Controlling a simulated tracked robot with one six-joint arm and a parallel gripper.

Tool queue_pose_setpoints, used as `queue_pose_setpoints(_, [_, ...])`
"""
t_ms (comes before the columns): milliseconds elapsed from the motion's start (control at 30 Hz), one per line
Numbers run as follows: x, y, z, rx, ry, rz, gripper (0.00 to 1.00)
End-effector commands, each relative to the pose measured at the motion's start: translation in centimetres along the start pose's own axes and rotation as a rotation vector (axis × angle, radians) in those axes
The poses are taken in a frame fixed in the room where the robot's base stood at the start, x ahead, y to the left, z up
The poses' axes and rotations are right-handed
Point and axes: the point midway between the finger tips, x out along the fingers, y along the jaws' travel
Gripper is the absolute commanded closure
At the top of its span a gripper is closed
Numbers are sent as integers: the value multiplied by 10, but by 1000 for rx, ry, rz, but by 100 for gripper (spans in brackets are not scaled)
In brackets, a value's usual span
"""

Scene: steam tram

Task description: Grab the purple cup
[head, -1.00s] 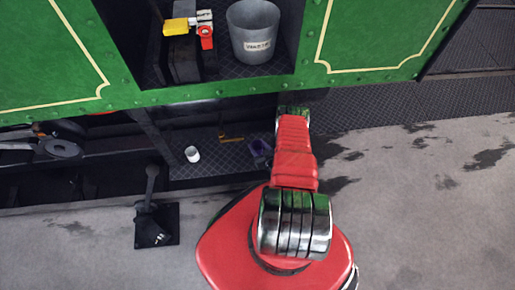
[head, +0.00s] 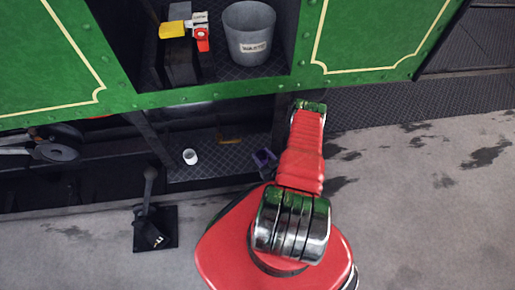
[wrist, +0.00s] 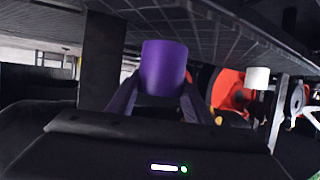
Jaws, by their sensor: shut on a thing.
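The purple cup (wrist: 163,68) is large in the middle of the wrist view, between the two dark fingers of my gripper (wrist: 158,98). The fingers are shut on it, one at each side. In the head view the purple cup (head: 264,158) shows small, just left of my red arm, near the dark chequered step under the green side. My gripper is mostly hidden behind the arm there. The wrist picture is rolled, so I cannot tell from it how the cup is tilted.
A white cup (head: 190,156) stands on the chequered step (head: 215,165); it also shows in the wrist view (wrist: 257,78). A brownish-yellow item (head: 231,140) lies behind. A black lever (head: 149,200) rises at left.

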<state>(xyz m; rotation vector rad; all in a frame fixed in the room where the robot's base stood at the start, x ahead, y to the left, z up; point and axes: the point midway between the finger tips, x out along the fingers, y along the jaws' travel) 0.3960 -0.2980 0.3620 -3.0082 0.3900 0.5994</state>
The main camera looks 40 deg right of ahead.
Motion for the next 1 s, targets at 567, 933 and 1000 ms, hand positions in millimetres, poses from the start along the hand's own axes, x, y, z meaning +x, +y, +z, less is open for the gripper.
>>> queue_pose_setpoints(567, [-82, 1, 34, 3, 0, 3, 77])
queue_pose_setpoints(933, [-99, 0, 41, 1, 1, 0, 77])
queue_pose_setpoints(1000, [-99, 0, 41, 1, 1, 0, 77])
